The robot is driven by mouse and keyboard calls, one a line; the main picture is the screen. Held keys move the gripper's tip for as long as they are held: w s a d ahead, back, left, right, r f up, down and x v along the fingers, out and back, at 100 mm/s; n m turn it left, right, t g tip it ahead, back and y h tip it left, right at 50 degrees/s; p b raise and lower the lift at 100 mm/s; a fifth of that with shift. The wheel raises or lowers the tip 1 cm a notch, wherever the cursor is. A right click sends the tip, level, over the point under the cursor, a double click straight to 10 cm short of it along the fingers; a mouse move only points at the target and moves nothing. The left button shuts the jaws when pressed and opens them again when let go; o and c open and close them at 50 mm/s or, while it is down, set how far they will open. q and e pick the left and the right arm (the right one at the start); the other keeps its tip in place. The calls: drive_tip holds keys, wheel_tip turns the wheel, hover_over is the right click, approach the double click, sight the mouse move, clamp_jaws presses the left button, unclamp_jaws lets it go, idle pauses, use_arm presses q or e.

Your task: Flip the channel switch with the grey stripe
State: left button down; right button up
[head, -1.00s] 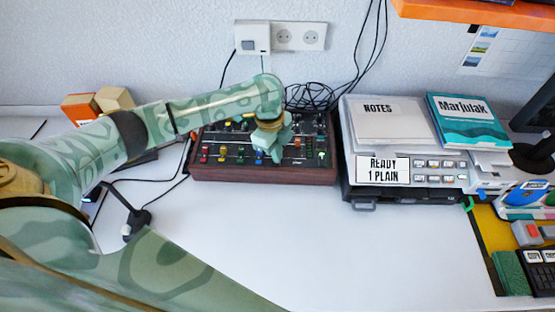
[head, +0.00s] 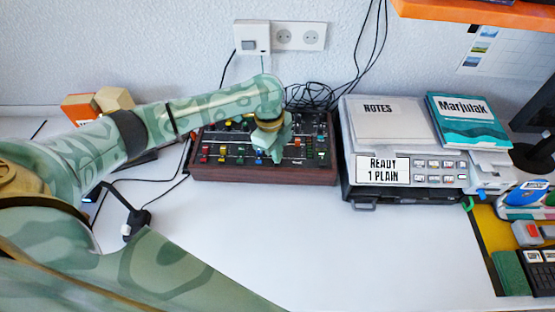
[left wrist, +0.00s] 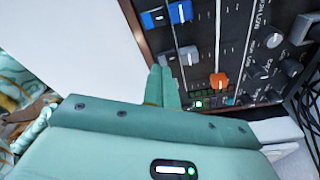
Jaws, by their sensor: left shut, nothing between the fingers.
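The mixer (head: 262,174), a dark panel in a red-brown wooden case, stands on the desk at the back, with rows of coloured caps and knobs. My left gripper (head: 275,155) is shut and empty over the middle of the panel and hides part of it. In the left wrist view its closed fingers (left wrist: 162,85) are by the panel's edge, near two grey caps (left wrist: 188,55); I cannot tell whether they touch. A blue cap (left wrist: 180,12), an orange cap (left wrist: 218,82) and small green lights (left wrist: 198,104) also show. My right gripper is out of view.
A grey device (head: 405,171) with a "READY 1 PLAIN" display stands to the mixer's right, with notes and a teal book (head: 468,120) on top. Black cables (head: 312,96) lie behind the mixer. The white desk (head: 310,235) in front is clear.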

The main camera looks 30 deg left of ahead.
use_arm(q)
drive_tip(key=shift+f+b, duration=0.35)
drive_tip(key=shift+f, duration=0.5)
idle(0.3)
drive_tip(key=shift+s, duration=0.1)
wheel_tip(320, 180, up, 2)
drive_tip(key=shift+r+p, duration=0.1)
drive_tip(key=shift+p, duration=1.15)
wheel_tip(320, 180, up, 5)
drive_tip(key=p, duration=0.5)
